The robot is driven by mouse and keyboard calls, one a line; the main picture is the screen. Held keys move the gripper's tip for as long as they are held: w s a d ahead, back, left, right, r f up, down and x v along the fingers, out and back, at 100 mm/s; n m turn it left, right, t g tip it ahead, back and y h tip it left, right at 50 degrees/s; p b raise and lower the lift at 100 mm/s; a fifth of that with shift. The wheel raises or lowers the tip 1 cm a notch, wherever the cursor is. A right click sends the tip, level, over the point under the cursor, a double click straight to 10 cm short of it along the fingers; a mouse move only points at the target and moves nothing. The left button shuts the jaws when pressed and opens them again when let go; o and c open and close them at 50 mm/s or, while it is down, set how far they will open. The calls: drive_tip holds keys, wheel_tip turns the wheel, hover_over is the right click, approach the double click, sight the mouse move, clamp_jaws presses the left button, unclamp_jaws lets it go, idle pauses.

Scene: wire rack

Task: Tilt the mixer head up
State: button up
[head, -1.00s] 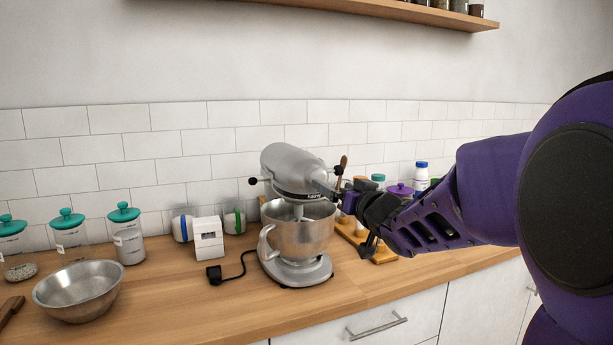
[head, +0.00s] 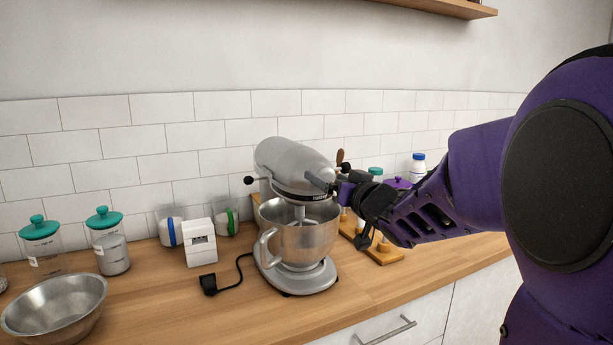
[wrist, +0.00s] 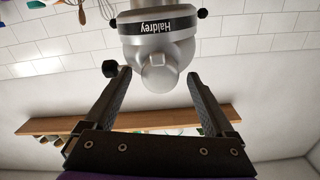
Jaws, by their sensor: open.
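The silver stand mixer stands on the wooden counter, its head (head: 290,165) above a steel bowl (head: 300,240). A beater shaft shows between head and bowl. The head slopes down to the right in the head view; I cannot tell its exact tilt. My gripper (head: 333,187) is at the front end of the head. In the wrist view, which is upside down, my open gripper (wrist: 158,76) has one finger on each side of the rounded nose of the mixer head (wrist: 155,45). Gaps show beside the nose; contact cannot be made out.
A steel bowl (head: 55,306) and jars with teal lids (head: 104,218) stand at the left. A white box (head: 200,243) and a black plug (head: 210,284) lie left of the mixer. A wooden rack (head: 384,256) and bottles stand behind my gripper. A shelf (head: 450,8) hangs above.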

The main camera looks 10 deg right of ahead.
drive_tip(key=shift+w, duration=0.2)
clamp_jaws()
idle(0.5)
drive_tip(key=shift+r, duration=0.1)
